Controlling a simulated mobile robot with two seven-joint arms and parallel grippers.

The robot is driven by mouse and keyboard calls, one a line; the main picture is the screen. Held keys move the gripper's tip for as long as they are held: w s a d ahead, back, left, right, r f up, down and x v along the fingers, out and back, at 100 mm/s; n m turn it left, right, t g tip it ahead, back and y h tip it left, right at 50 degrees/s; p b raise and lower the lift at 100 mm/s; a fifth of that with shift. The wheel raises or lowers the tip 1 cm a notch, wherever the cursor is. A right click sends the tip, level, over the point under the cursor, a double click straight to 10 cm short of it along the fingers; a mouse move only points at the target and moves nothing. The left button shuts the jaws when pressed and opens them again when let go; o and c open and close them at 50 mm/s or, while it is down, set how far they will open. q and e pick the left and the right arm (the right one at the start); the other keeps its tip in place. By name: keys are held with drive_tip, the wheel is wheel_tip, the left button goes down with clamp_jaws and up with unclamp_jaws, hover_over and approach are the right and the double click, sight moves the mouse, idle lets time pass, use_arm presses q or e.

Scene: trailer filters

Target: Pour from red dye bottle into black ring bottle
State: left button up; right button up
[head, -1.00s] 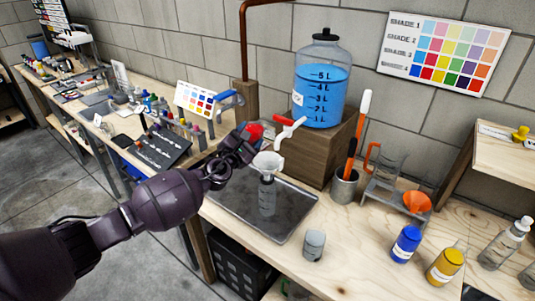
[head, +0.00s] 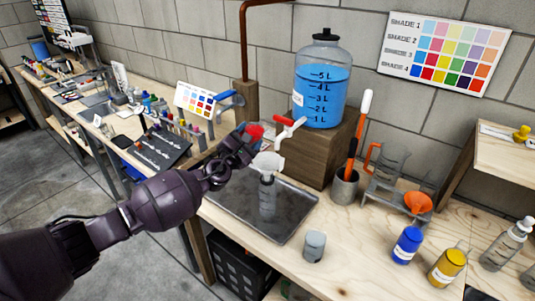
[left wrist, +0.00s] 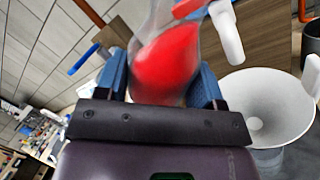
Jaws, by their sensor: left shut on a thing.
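The red dye bottle (head: 255,131) is clear with red liquid inside. It also shows in the left wrist view (left wrist: 165,68), where the red reaches up toward the bottle's narrower end, and it looks tilted. My left gripper (head: 240,148) is shut on it, with blue finger pads on both sides (left wrist: 162,85). A white funnel (head: 268,163) stands in a clear bottle (head: 267,196) on the metal tray, just below and right of the gripper. The funnel (left wrist: 268,105) is beside the held bottle in the wrist view. My right gripper is out of view.
A blue-filled tank (head: 320,95) with a red-and-white tap stands on a wooden block (head: 312,155) behind the funnel. The metal tray (head: 240,207) is otherwise clear. A grey cup (head: 314,246), blue bottle (head: 407,245) and yellow bottle (head: 447,266) stand to the right.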

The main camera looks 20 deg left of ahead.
use_arm(q)
drive_tip(key=shift+f+m+b, duration=0.1)
drive_tip(key=shift+m+b, duration=0.3)
drive_tip(key=shift+b, duration=0.1)
idle(0.6)
drive_tip(key=shift+w+a, duration=0.1)
drive_tip(key=shift+a, duration=0.05)
drive_tip(key=shift+f, duration=0.1)
drive_tip(key=shift+m, duration=0.3)
drive_tip(key=shift+f+b, duration=0.1)
drive_tip(key=shift+b, duration=0.3)
drive_tip(key=shift+a+m, duration=0.15)
drive_tip(key=shift+m, duration=0.15)
drive_tip(key=shift+m+h+b, duration=0.3)
drive_tip(key=shift+b, duration=0.1)
idle(0.5)
drive_tip(key=shift+a+f, duration=0.1)
idle(0.3)
